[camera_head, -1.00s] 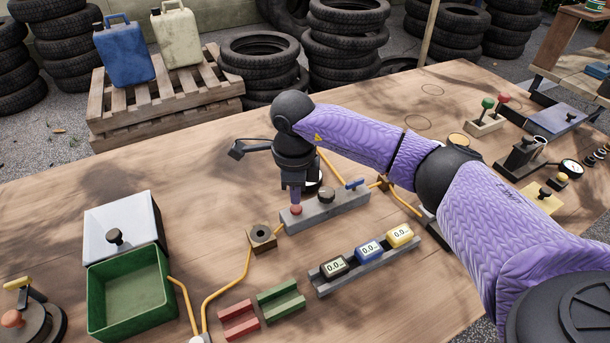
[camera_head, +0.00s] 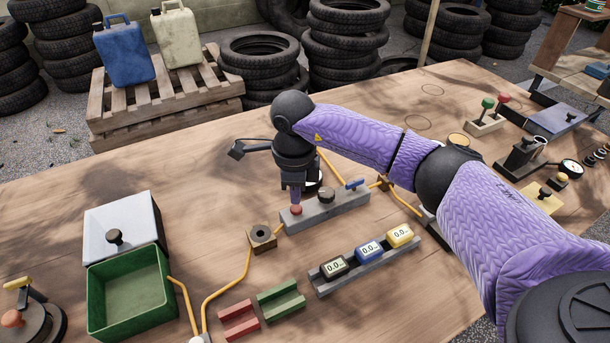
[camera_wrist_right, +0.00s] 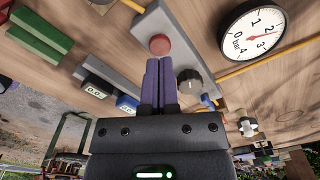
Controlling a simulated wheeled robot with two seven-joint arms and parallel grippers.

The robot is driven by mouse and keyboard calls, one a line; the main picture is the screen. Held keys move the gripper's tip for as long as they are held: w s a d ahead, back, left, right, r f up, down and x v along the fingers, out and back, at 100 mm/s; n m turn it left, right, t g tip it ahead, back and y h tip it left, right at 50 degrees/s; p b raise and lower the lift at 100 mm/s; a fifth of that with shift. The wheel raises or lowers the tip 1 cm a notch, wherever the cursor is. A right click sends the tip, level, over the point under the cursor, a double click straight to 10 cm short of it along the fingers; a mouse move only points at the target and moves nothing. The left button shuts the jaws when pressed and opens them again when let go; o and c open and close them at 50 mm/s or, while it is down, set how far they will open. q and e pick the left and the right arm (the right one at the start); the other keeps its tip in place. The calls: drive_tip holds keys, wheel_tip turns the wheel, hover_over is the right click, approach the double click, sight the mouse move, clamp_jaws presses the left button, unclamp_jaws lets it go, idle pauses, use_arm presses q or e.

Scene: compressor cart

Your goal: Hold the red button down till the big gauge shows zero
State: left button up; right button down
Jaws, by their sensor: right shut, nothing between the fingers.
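The red button (camera_head: 296,210) sits at the left end of a grey block (camera_head: 328,210); it also shows in the right wrist view (camera_wrist_right: 160,44). My right gripper (camera_head: 296,199) points down with its purple fingers shut and empty. The fingertips (camera_wrist_right: 160,60) are at the button, touching or just above it; I cannot tell how far it is pressed. My gripper mostly hides the gauge in the head view. My left gripper is out of view.
The grey block also carries a dark knob (camera_head: 326,194) and a blue lever (camera_head: 356,184). A rail with three small displays (camera_head: 369,251) lies in front. Yellow hoses (camera_head: 236,284) run along the table. A green box (camera_head: 128,292) stands at left.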

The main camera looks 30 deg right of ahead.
drive_tip(key=shift+f, duration=0.15)
drive_tip(key=shift+f+b, duration=0.3)
drive_tip(key=shift+f, duration=0.2)
idle(0.4)
